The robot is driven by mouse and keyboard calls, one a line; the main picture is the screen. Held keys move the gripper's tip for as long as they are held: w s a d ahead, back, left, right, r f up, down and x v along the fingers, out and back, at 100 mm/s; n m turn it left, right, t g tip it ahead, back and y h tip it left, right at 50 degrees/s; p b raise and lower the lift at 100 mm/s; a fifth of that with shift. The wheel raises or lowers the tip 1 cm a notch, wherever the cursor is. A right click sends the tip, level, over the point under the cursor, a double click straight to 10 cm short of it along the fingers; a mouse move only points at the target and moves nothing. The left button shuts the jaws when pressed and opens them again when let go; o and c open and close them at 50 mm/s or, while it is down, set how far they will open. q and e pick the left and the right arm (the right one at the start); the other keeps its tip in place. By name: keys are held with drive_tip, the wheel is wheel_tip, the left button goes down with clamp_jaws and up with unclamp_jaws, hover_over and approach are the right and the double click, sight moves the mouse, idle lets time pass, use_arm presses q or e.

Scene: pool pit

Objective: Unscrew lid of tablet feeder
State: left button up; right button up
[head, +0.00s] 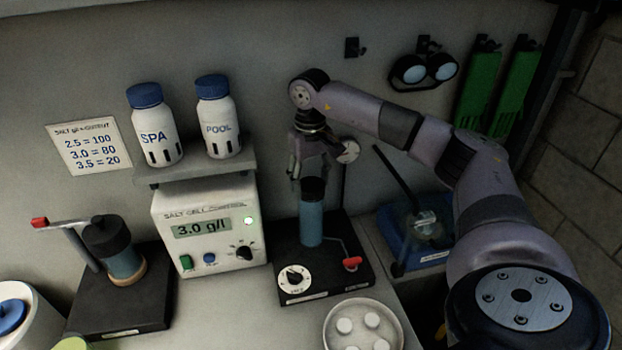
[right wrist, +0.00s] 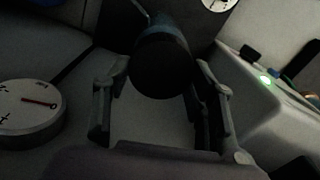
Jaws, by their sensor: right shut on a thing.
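The tablet feeder is a blue cylinder (head: 311,225) standing upright on a black base with a dial and a red-handled valve. Its dark round lid (head: 313,188) is on top of the cylinder. My right gripper (head: 311,173) comes down from above and is shut on the lid. In the right wrist view the lid (right wrist: 162,68) sits between the two fingers (right wrist: 163,80). The exact finger contact is dark and hard to see. My left gripper is not in view.
A salt controller (head: 208,235) reading 3.0 g/l stands left of the feeder, under a shelf (head: 195,170) with SPA and POOL bottles. A dish (head: 335,318) of white tablets is in front. A gauge (head: 348,151) is close beside my right gripper. A blue tray (head: 425,258) is to the right.

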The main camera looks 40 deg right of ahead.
sight(310, 183)
drive_tip(key=shift+n, duration=0.3)
drive_tip(key=o, duration=1.2)
drive_tip(key=shift+o, duration=0.5)
drive_tip(key=o, duration=0.3)
drive_tip(key=shift+r, duration=0.15)
wheel_tip(310, 183, up, 5)
drive_tip(key=p, duration=0.4)
